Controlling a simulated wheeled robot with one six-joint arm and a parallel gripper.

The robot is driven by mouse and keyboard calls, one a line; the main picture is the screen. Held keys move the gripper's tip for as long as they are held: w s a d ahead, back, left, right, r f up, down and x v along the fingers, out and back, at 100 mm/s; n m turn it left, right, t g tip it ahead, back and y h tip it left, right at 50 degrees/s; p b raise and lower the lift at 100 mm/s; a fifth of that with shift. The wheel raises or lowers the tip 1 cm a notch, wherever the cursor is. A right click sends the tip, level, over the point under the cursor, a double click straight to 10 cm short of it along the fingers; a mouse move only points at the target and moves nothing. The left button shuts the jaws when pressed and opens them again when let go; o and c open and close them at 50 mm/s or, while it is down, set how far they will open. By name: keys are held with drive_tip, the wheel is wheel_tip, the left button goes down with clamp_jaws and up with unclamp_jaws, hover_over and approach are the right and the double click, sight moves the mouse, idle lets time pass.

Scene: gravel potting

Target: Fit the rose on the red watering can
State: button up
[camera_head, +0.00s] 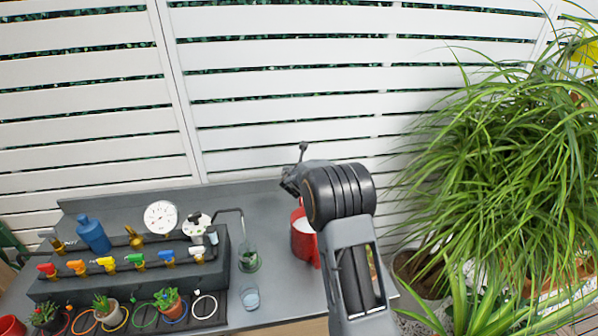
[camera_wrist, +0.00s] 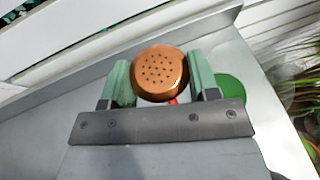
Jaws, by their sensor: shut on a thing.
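The rose (camera_wrist: 160,73) is a round copper head with small holes in its face. In the wrist view my gripper (camera_wrist: 160,85) is shut on it, with one green finger on each side. I cannot make out the rose in the head view. The red watering can (camera_head: 302,245) stands on the grey bench, partly hidden behind my arm. In the wrist view a small bit of red shows just below the rose. I cannot tell whether the rose touches the can's spout.
A row of coloured taps (camera_head: 108,263), a blue bottle (camera_head: 93,235) and a white dial (camera_head: 160,217) stand at the left. Glasses (camera_head: 249,297) stand left of the can. A large leafy plant (camera_head: 500,170) fills the right. A green disc (camera_wrist: 231,88) lies right of my gripper.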

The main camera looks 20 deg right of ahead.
drive_tip(key=shift+f+b, duration=0.75)
drive_tip(key=shift+b, duration=0.55)
idle(0.9)
idle(0.4)
drive_tip(key=o, duration=1.3)
drive_tip(key=shift+r, duration=0.1)
drive_tip(key=shift+r+p, duration=2.95)
drive_tip(key=shift+r, duration=0.95)
clamp_jaws()
